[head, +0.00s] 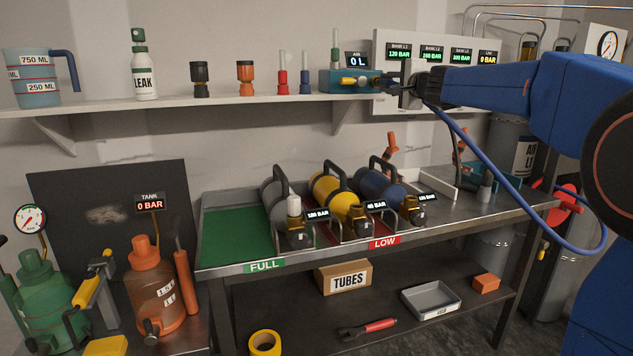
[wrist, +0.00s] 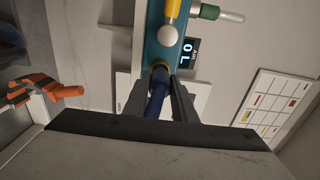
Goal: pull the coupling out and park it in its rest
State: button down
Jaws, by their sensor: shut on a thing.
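My gripper (head: 402,88) is at the right end of the wall shelf, beside the teal block (head: 338,81). In the wrist view my gripper (wrist: 160,98) is shut on the dark blue coupling (wrist: 155,102). The coupling's front end meets the brass port (wrist: 159,72) of the teal block (wrist: 153,35); the fingers partly hide it, so I cannot tell how deep it sits. A blue hose (head: 478,160) hangs from the gripper in a loop to the right. The block's display (head: 357,61) reads 0 L. I cannot make out the coupling's rest for certain.
The shelf (head: 240,104) holds a jug (head: 28,88), a leak spray bottle (head: 143,75) and several small fittings. Below, the bench (head: 300,258) carries grey, yellow (head: 328,188) and blue (head: 378,187) cylinders. A gauge panel (head: 395,48) is on the wall behind the gripper.

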jog(key=shift+x, duration=0.9)
jog(key=v, duration=0.9)
jog(key=s+a+f+n+g, duration=0.2)
jog(key=s+f+n, duration=0.1)
jog(key=s+f, duration=0.3)
jog(key=s+a+f+n+g+y, duration=0.1)
jog(key=s+a+f+n+g, duration=0.1)
jog(key=s, duration=0.8)
jog(key=shift+s+a+f+n+g, duration=0.4)
jog(key=shift+f+n, duration=0.6)
jog(key=shift+f, duration=0.85)
jog(key=shift+w+a, duration=0.15)
